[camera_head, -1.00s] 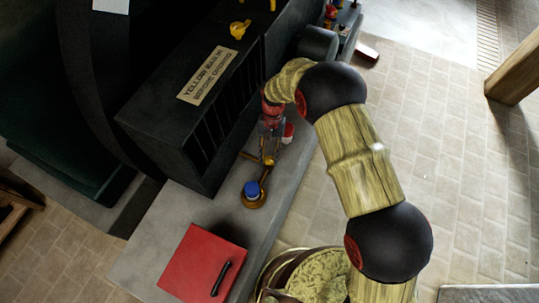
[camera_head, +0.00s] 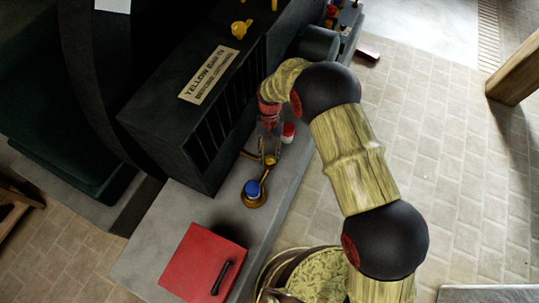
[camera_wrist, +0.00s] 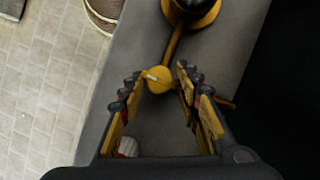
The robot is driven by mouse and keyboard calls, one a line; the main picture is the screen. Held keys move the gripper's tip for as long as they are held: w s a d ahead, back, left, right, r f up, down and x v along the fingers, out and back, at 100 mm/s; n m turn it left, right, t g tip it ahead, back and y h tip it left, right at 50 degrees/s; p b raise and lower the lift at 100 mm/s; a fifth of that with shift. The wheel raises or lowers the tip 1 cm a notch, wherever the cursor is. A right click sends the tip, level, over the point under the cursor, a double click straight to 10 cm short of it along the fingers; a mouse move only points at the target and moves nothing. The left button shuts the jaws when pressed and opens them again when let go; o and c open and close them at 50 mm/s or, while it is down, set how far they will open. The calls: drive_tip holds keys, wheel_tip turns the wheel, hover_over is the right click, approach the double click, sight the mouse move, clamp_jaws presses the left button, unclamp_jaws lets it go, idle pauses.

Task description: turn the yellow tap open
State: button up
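A yellow, round-ended fitting (camera_head: 269,160) sits on the grey ledge at the foot of the dark machine, and a brass-coloured rod runs from it to a round base with a blue cap (camera_head: 253,188). My gripper (camera_head: 268,148) points down at this round end. In the wrist view the round yellow end (camera_wrist: 158,80) lies between the tips of my gripper (camera_wrist: 156,77), whose fingers stand apart on both sides. I cannot tell whether they touch it. Another yellow tap-like handle (camera_head: 240,28) is on top of the machine, away from my gripper.
A sign (camera_head: 208,76) beginning "YELLOW" lies on the machine's top. A red box with a black handle (camera_head: 203,264) is at the ledge's near end. A small red-and-white object (camera_head: 288,132) stands beside my gripper. Tiled floor is open to the right.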

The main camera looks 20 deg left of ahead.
drive_tip(key=shift+o, duration=1.1)
drive_tip(key=v, duration=1.2)
